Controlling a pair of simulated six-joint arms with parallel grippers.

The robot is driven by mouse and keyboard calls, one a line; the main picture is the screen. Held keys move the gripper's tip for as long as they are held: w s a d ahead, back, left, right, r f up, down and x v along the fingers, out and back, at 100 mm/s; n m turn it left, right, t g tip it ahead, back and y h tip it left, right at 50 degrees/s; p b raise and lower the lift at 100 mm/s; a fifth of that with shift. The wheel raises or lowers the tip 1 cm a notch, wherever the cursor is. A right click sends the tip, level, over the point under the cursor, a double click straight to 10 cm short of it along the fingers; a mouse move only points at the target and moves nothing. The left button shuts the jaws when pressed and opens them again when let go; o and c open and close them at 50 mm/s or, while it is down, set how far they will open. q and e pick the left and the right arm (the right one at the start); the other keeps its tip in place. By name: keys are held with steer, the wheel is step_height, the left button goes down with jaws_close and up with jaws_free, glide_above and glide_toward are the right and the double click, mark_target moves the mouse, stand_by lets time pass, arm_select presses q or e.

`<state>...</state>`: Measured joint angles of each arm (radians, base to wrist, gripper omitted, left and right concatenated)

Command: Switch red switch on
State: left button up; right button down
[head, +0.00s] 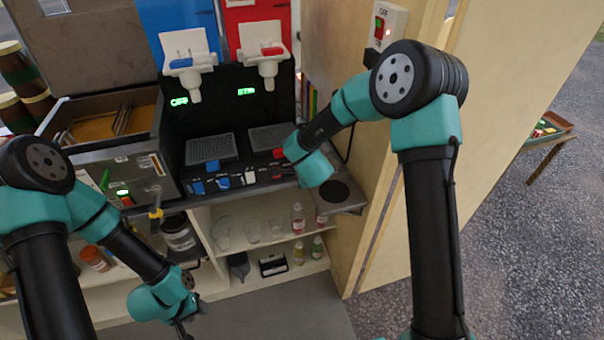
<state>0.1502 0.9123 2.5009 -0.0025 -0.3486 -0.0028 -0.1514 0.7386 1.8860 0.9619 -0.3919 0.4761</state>
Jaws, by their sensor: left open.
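Several small switches sit along the front of the black drinks machine (270,110). Among them are blue ones (197,188), a white one (250,177) and a small red one (278,153) close to my right wrist. A wall box (388,24) at the top holds a green and red switch with a small red light. Another red piece (127,200) shows under a green display on the steel machine at left. My left gripper (184,326) is open and empty, low in front of the shelves. My right gripper is mostly hidden by its wrist near the counter; its jaws cannot be made out.
Two white dispensers, with a blue lever (181,63) and a red lever (272,51), hang above the drip trays. Glasses and bottles stand on the shelves (230,213) below. A wooden wall panel (480,90) rises at right. The grey floor in front is clear.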

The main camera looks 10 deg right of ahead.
steer(key=shift+w+f, duration=0.2)
steer(key=shift+f, duration=0.1)
